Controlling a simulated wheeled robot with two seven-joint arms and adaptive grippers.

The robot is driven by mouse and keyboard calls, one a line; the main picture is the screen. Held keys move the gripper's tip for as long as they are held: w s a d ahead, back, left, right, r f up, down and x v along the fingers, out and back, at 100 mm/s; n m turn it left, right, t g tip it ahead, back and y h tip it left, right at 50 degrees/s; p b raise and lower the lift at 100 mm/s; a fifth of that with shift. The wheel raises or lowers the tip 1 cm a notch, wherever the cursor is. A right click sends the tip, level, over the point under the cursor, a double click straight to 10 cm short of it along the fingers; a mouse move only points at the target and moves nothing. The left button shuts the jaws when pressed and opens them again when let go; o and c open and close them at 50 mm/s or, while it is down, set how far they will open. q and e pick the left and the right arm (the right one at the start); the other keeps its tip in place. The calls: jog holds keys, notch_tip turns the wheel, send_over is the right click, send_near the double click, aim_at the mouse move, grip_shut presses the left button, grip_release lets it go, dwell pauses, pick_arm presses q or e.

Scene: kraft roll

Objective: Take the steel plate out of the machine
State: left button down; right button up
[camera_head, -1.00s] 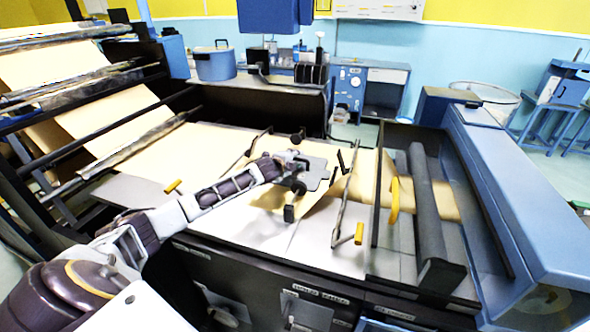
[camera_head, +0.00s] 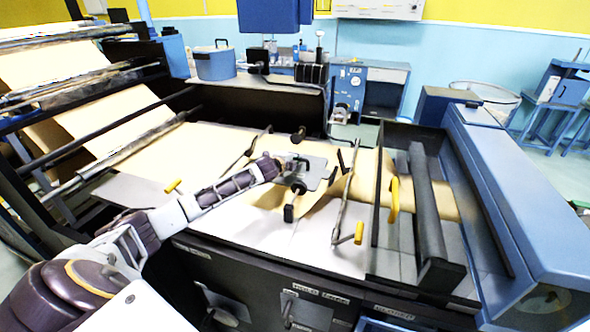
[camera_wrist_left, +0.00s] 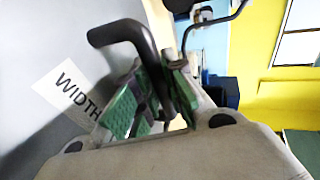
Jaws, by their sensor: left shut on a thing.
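In the left wrist view a grey surface with a "WIDTH" label (camera_wrist_left: 70,90) fills the left side, and a dark bent handle (camera_wrist_left: 118,32) reaches in between the fingers. My left gripper (camera_wrist_left: 158,88) has its green pads shut on this handle. I cannot tell exactly how far the plate is above the bed. My right gripper is out of view.
Kraft paper (camera_head: 222,142) runs across the bed. Right of the plate are a thin cross bar (camera_head: 346,195), a yellow handle (camera_head: 394,200) and a dark roller (camera_head: 428,215). A blue housing (camera_head: 520,190) closes the right side.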

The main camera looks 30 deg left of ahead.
pick_arm(q)
jog(key=shift+r, duration=0.15)
jog(key=shift+w, duration=0.1)
jog(key=shift+r, duration=0.85)
notch_tip(320, 180, up, 16)
jog(key=b, duration=0.1)
jog(key=shift+r, duration=0.15)
dwell(0.6)
